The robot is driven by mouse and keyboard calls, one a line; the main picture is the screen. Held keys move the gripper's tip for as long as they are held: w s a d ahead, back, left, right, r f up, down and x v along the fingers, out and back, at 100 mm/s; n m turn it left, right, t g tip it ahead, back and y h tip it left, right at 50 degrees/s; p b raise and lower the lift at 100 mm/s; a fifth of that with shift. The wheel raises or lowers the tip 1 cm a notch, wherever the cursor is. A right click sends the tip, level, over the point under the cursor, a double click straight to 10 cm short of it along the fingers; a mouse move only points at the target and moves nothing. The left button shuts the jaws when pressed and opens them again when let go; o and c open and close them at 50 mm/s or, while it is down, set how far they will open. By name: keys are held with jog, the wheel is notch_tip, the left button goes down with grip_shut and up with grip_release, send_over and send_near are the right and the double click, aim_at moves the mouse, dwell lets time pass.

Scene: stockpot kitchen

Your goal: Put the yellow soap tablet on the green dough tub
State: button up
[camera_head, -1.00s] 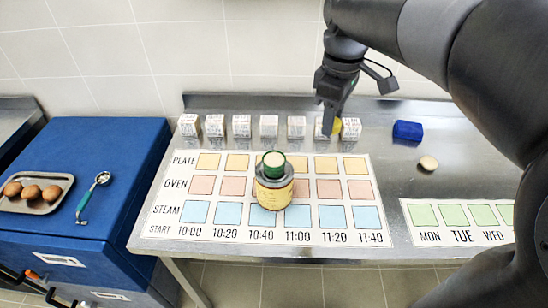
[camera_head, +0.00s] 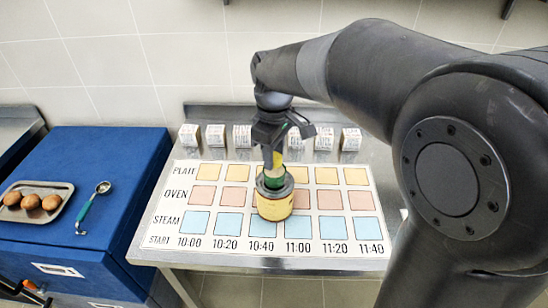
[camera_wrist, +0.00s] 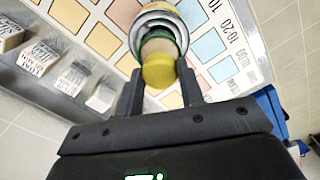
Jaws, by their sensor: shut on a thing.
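My gripper (camera_head: 272,164) is shut on the yellow soap tablet (camera_wrist: 158,71), which sits between the fingertips in the wrist view. A sliver of yellow shows at the fingers in the head view. The green dough tub (camera_head: 274,182) stands on top of a yellow tin (camera_head: 274,208) with a dark grey rim. My gripper is right above the tub, pointing down. In the wrist view the tub's green rim (camera_wrist: 181,35) shows behind the tablet, with pale dough inside. I cannot tell whether the tablet touches the tub.
The tin stands on a white schedule mat (camera_head: 170,238) on the steel counter. A row of white printed boxes (camera_head: 215,135) stands along the back. A blue cabinet (camera_head: 125,160) at left carries a tray of brown round items (camera_head: 68,187) and a scoop (camera_head: 92,208).

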jog(key=shift+f, duration=0.9)
jog(key=o, duration=1)
jog(key=shift+f, duration=0.15)
notch_tip(320, 180, up, 12)
jog(key=s+d+f+m+t, duration=0.2)
jog(key=s+d+m, duration=0.2)
jog(key=s+d, duration=0.1)
jog(key=s+d+f+m+t, duration=0.1)
jog(key=s+d+m, duration=0.3)
jog(key=s+d, duration=0.2)
jog(key=s+d+f+m+t, duration=0.2)
jog(key=s+d+m, duration=0.2)
jog(key=s+d, duration=0.1)
jog(key=shift+s+d+f+m+t, duration=0.3)
jog(key=shift+s+d+f, duration=0.1)
jog(key=shift+d, duration=0.25)
